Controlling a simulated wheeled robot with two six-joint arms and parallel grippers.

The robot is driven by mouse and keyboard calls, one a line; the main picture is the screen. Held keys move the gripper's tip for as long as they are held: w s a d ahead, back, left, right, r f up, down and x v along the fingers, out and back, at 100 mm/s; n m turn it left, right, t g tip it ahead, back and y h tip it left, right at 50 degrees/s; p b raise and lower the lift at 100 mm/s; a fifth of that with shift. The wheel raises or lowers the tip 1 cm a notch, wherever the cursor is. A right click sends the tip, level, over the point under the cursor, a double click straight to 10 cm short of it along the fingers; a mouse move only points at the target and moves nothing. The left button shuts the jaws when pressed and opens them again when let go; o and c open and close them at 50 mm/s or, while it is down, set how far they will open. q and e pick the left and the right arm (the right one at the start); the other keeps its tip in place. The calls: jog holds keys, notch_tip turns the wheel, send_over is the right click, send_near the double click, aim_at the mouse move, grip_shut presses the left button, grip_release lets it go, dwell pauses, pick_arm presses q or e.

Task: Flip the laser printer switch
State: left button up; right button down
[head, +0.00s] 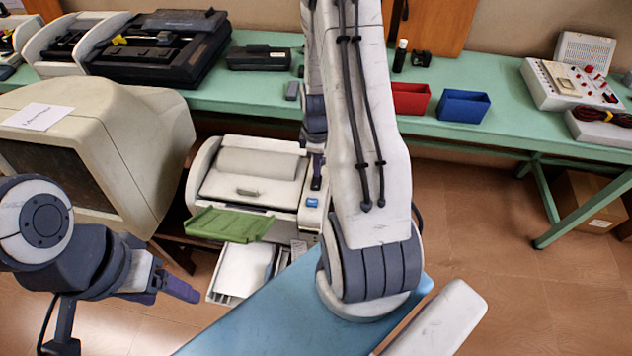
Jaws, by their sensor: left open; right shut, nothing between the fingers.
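The laser printer (255,170) is a white, boxy machine with a green tray (228,224) at its front, standing below the green bench. A small blue switch (312,202) is on the panel at its right side. My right arm passes in front and reaches down from above. Its gripper (316,186) is shut and empty, with the dark fingertips pointing down just above the blue switch in the picture. I cannot tell whether they touch it. My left gripper (186,290) is open and empty at the lower left, in front of the printer, its fingers pointing right.
A large beige monitor (125,150) stands left of the printer. The green bench (480,85) behind holds a black machine (160,50), a red bin (409,97), a blue bin (463,105) and a control box (570,85).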

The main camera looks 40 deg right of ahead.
jog(key=shift+f+b, duration=0.6)
jog(key=shift+f, duration=0.25)
jog(key=shift+r, duration=0.1)
dwell(0.3)
notch_tip(320, 180, up, 7)
jog(key=p, duration=0.6)
dwell(0.5)
jog(key=a+r, duration=0.6)
jog(key=a, duration=0.3)
jog(key=a+r, duration=0.6)
jog(key=a, duration=0.4)
jog(key=s+a+r, duration=0.4)
jog(key=s+a, duration=0.2)
jog(key=s, duration=0.2)
jog(key=s+a+r+m+y, duration=0.1)
jog(key=s+a+r, duration=0.3)
jog(key=s+a, duration=0.2)
jog(key=shift+s, duration=1.15)
